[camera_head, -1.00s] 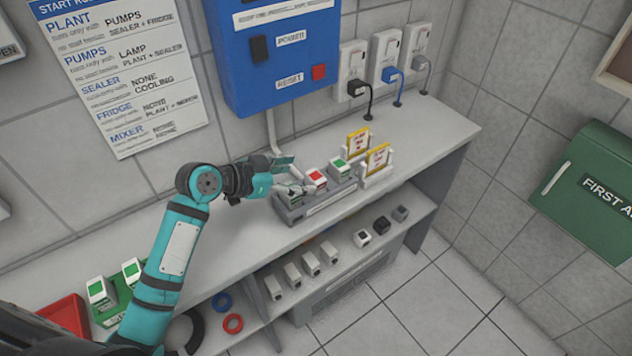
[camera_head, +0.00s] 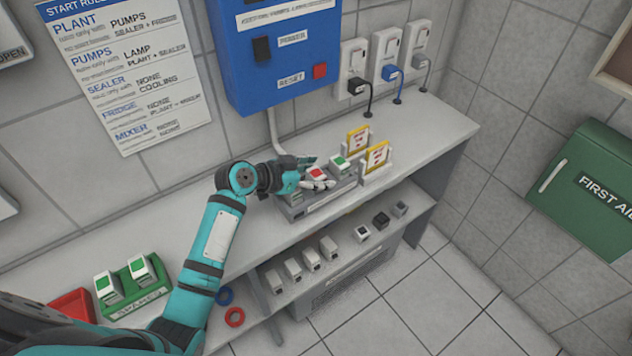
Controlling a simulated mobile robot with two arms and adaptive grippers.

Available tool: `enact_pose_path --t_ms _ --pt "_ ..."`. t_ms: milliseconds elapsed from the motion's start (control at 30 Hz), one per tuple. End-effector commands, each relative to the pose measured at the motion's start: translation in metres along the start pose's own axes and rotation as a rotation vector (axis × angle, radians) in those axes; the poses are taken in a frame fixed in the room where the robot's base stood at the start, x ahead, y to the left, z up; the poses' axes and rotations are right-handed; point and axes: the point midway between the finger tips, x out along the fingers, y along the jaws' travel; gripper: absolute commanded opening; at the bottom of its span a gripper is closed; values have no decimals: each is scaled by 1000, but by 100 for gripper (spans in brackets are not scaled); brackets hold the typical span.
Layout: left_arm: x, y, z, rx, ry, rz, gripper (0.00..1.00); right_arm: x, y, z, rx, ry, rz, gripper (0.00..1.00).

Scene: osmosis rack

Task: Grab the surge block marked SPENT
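A grey rack (camera_head: 294,211) on the counter holds a row of small white blocks. One block has a red top (camera_head: 317,173). A green-topped block (camera_head: 340,164) sits to its right, and another green-topped block is partly hidden by my gripper to its left. The marking SPENT is too small to read on any of them. My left gripper (camera_head: 314,173) is at the red-topped block, with one finger behind it and one in front. The fingers look apart, and contact with the block cannot be made out. My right gripper is not in view.
Two yellow-framed cards (camera_head: 377,157) stand right of the rack. A green holder (camera_head: 140,303) with two green-topped blocks and a red tray (camera_head: 72,306) are at the lower left. A blue box (camera_head: 275,50) hangs above. Several grey blocks line the lower shelf (camera_head: 350,250).

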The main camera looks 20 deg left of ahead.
Motion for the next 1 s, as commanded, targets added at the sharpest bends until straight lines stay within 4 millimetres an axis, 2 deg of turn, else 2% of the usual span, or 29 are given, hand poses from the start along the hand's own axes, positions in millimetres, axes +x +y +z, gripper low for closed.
enact_pose_path --t_ms 33,300,400,667,767,1000 --pt "0 0 0 0 0 0 57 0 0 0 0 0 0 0" --pt "0 0 0 0 0 0 21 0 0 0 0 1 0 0" --pt "0 0 0 0 1 0 12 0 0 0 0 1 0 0" --pt "-2 0 -4 1 2 0 11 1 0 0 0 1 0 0" --pt "-8 -1 -16 6 4 -2 11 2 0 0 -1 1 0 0" --pt "-32 -1 -59 6 4 -1 11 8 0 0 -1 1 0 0"
